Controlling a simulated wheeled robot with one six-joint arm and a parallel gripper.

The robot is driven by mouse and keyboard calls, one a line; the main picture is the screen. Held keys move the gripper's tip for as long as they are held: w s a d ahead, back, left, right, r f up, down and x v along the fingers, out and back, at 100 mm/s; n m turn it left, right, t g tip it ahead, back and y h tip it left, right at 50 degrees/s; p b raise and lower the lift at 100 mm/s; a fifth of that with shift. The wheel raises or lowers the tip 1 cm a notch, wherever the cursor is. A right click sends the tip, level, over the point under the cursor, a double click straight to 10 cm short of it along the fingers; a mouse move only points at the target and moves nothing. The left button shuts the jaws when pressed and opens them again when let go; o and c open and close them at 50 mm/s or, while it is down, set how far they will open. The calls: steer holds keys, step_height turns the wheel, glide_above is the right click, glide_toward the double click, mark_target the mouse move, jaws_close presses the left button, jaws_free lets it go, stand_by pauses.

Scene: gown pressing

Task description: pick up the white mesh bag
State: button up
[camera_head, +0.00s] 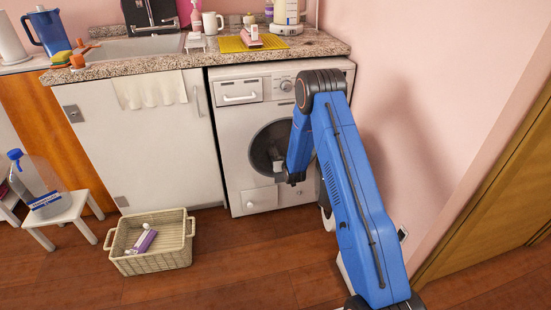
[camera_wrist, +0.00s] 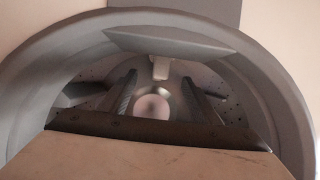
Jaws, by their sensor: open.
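My gripper (camera_head: 283,173) is at the round opening of the washing machine (camera_head: 240,177), at the end of the lowered blue arm. In the wrist view, two dark ribbed prongs that look like the fingers of my gripper (camera_wrist: 158,80) stand apart, with the drum behind them. I cannot make out a white mesh bag for certain in either view. A small pale patch (camera_head: 278,165) shows at the opening beside the gripper; I cannot tell what it is. A pale round shape (camera_wrist: 152,106) shows low in the drum's middle. The lower drum is hidden by a dark edge and beige surface.
The grey door rim (camera_wrist: 35,75) surrounds the opening closely. A wicker basket (camera_head: 183,255) with a purple-and-white item stands on the floor at left. A white stool (camera_head: 72,214) holds a large bottle (camera_head: 38,185). A counter (camera_head: 310,45) lies above the machine. The front floor is clear.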

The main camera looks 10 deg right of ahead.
mark_target(275, 153)
steer(key=shift+x, duration=1.05)
steer(key=shift+f+x, duration=0.15)
steer(key=shift+x, duration=1.25)
steer(key=shift+f+x, duration=0.15)
steer(key=shift+x, duration=1.2)
steer(key=shift+s, duration=0.1)
steer(key=c, duration=1.3)
steer(key=shift+c, duration=0.2)
step_height(275, 153, up, 10)
jaws_close()
